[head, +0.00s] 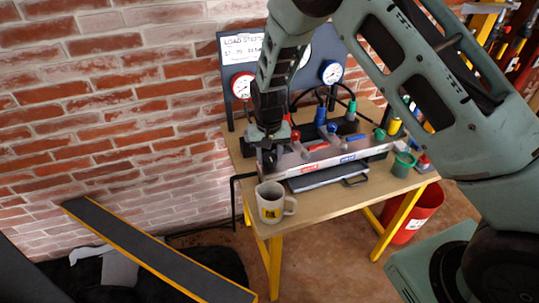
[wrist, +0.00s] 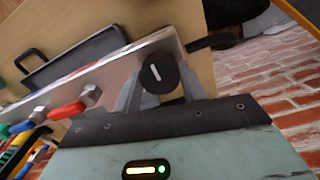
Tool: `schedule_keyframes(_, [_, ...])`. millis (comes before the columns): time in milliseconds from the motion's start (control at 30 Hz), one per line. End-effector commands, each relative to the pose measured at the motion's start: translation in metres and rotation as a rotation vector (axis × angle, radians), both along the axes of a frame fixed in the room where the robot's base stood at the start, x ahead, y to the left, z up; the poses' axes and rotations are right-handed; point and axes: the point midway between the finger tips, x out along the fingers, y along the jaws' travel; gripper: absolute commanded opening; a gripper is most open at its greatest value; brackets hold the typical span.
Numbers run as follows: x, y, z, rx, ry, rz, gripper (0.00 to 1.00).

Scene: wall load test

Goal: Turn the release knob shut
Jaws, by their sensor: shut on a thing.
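The release knob (wrist: 158,73) is a round black knob with a short white mark, at the end of the metal manifold bar (wrist: 110,72) in the wrist view. The white mark is close to upright in that picture, tilted slightly. My gripper (wrist: 160,88) is shut on the knob, with one grey finger on each side of it. In the head view my gripper (head: 268,158) reaches down to the left end of the manifold (head: 325,157); the arm and gripper hide much of the knob there.
A white mug (head: 270,205) stands at the table's front left corner, close below my gripper. A red bin (head: 418,210) and a sloped board (head: 150,250) stand on the floor.

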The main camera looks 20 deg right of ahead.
Motion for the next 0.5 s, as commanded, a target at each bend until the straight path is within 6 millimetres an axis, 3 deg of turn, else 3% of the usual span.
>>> schedule_keyframes(200, [0.0012, -0.0001, 0.001, 0.0, -0.003, -0.003, 0.18])
schedule_keyframes(233, [0.0013, -0.0001, 0.0011, 0.0, -0.003, -0.003, 0.44])
schedule_keyframes(300, [0.0011, -0.0001, 0.001, 0.0, -0.003, -0.002, 0.63])
schedule_keyframes(500, [0.0006, -0.0001, 0.0005, 0.001, -0.001, -0.001, 0.63])
